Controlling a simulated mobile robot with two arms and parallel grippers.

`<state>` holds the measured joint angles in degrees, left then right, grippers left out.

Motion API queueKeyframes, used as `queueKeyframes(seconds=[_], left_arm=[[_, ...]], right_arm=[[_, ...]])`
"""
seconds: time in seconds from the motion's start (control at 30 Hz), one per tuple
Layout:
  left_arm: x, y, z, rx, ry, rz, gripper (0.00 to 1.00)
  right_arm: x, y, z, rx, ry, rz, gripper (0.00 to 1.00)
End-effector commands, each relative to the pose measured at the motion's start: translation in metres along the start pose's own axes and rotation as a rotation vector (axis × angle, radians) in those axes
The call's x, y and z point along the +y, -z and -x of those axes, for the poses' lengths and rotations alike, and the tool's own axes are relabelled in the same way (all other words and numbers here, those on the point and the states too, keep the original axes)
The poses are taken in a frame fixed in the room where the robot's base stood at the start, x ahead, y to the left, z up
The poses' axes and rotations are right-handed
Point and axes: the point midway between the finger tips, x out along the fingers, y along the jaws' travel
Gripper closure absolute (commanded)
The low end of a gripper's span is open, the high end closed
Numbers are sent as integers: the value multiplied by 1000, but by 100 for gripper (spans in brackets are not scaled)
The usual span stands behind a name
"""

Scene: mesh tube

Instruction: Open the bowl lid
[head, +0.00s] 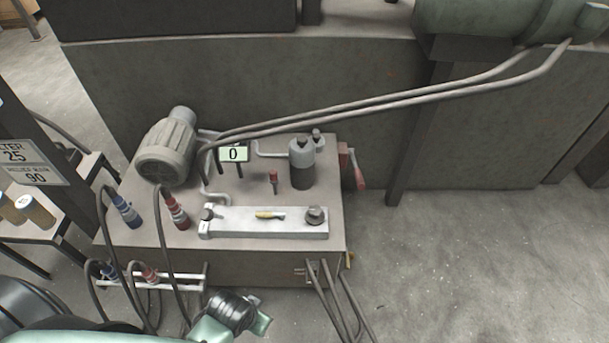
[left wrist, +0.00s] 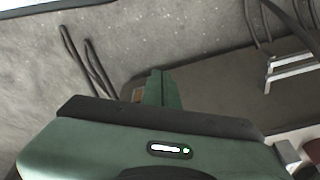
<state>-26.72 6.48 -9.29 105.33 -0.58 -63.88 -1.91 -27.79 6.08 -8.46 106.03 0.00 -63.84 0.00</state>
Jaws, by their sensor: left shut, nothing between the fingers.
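A grey machine box (head: 130,232) stands on the floor in the head view. On its top is an upright canister (head: 302,162) with a grey upper part and dark lower part; it may be the bowl, but I cannot tell for sure. No separate lifted lid is visible. My left arm comes in at the bottom of the head view, in front of and below the box. In the left wrist view my left gripper (left wrist: 162,90) is shut and empty, its green fingers together. The canister is not visible there. My right gripper is in neither view.
A silver bar (head: 280,230) with a yellow mark and dark knob lies along the box's front top. Hoses with blue (head: 126,211) and red (head: 177,213) fittings loop at left. A motor (head: 168,150) and long pipes (head: 370,104) are behind. Floor at right is clear.

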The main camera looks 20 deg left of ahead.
Motion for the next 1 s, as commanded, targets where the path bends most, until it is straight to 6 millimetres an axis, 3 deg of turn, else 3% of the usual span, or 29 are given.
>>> queueKeyframes(seconds=[0.03,0.23,0.4,0.53,0.7,0.8,0.9,1.0], left_arm=[[-1,11,-1,25,8,-31,100],[-3,64,36,114,79,-310,100],[-4,137,59,190,270,-841,100],[-10,196,70,178,490,-1287,100],[-28,276,87,-6,879,-1890,100],[-41,313,98,-181,1078,-2148,100],[-50,335,106,-332,1206,-2301,100],[-55,345,110,-417,1264,-2372,100]], right_arm=[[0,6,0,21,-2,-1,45],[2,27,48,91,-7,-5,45],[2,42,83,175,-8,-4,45],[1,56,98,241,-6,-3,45],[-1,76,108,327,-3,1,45],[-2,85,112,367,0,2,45],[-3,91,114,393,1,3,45],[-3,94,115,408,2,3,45]])
